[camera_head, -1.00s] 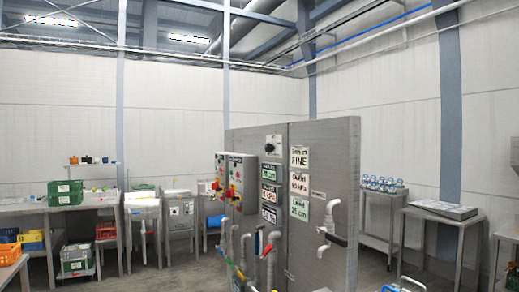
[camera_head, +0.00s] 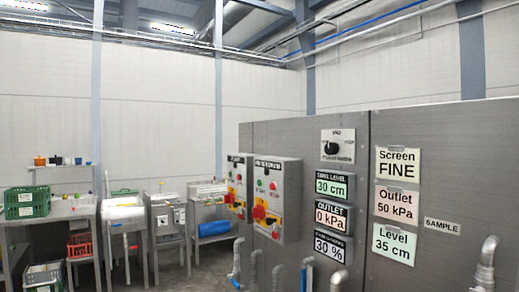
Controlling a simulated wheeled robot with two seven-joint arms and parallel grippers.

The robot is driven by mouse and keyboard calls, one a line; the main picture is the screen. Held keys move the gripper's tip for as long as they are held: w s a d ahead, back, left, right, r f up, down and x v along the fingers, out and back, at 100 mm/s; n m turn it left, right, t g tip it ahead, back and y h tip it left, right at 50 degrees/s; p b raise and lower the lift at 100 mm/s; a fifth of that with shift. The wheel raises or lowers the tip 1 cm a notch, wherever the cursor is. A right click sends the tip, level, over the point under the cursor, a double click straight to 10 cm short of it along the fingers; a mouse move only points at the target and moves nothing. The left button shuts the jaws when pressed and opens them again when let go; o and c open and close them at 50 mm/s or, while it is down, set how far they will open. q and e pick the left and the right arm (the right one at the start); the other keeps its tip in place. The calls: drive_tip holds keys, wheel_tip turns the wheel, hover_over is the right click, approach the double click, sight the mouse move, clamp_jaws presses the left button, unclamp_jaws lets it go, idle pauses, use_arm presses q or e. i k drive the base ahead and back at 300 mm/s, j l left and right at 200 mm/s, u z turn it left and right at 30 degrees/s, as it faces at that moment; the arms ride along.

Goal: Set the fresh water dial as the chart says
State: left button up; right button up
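A black round dial (camera_head: 331,148) sits on a white plate high on the grey panel (camera_head: 300,133); its lettering and pointer are too small to read surely. Below it, displays show tank level 30 cm (camera_head: 331,187), outlet 0 kPa (camera_head: 330,217) and a third reading of 30 % (camera_head: 329,246). To the right hang a Screen FINE card (camera_head: 398,163), an Outlet 50 kPa card (camera_head: 396,204) and a Level 35 cm card (camera_head: 394,243). Neither of my grippers is in view.
Two control boxes with buttons and red-yellow switches, one (camera_head: 277,198) nearer than the other (camera_head: 239,187), stick out left of the displays. Grey pipes (camera_head: 487,265) rise at the lower edge. A bench with a green crate (camera_head: 27,202) and steel sinks stand at the left.

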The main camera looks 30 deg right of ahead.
sight(330, 148)
drive_tip(key=i+j+z, duration=0.1)
drive_tip(key=i+z, duration=0.15)
drive_tip(key=i, duration=0.3)
drive_tip(key=i+j+z, duration=0.25)
drive_tip(key=i, duration=0.3)
